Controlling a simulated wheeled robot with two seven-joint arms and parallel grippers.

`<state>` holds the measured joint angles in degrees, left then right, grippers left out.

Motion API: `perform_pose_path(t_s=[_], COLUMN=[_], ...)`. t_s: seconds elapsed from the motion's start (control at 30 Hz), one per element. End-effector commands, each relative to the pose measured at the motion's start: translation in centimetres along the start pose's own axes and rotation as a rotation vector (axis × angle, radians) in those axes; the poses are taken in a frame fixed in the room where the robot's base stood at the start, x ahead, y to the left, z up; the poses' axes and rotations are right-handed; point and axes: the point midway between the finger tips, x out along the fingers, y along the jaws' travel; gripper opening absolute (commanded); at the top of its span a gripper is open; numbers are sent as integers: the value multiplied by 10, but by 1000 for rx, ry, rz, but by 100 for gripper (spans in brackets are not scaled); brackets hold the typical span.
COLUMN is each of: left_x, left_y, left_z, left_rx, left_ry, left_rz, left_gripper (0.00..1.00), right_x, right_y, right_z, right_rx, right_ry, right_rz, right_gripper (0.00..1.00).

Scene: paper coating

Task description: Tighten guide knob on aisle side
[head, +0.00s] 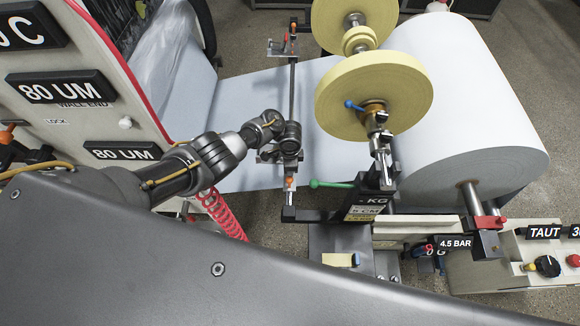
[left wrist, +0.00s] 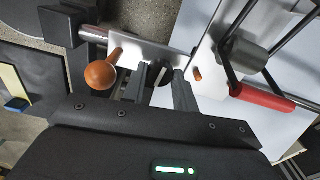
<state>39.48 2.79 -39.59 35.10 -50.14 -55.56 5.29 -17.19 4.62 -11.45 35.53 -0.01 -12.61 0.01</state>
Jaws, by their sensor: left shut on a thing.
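My left gripper (head: 272,154) reaches in from the left to the near end of the cross bar over the pale paper web. In the left wrist view its two fingers (left wrist: 159,82) stand on either side of a dark knob (left wrist: 158,71) at a light metal plate (left wrist: 150,50). I take this to be the guide knob; the gripper is shut on it. Its grip is largely hidden by the wrist in the head view. An orange ball handle (left wrist: 101,75) sits just left of the fingers and also shows in the head view (head: 290,182). My right gripper is not in view.
A large paper roll (head: 475,95) and yellow discs (head: 375,95) stand to the right. A green lever (head: 330,184) is close to the gripper's right. A red coiled hose (head: 222,212) hangs below the arm.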

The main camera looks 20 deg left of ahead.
Motion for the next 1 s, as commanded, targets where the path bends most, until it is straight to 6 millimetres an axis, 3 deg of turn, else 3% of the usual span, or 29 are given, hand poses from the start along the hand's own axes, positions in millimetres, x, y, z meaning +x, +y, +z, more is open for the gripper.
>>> perform_pose_path(t_s=[0.47,0.5,0.63,0.87,1.0], left_x=[0,0,0,0,-12], left_y=[1,1,0,0,0], left_z=[-1,-1,0,0,0], left_rx=[15,15,14,14,13], left_ry=[1,1,1,1,2], left_rz=[1,1,1,0,0], left_gripper=[6,31,48,50,50], right_x=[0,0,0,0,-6], right_y=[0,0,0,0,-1], right_z=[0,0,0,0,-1], right_rx=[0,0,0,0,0], right_ry=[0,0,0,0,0], right_rz=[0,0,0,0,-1], right_gripper=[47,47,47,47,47])
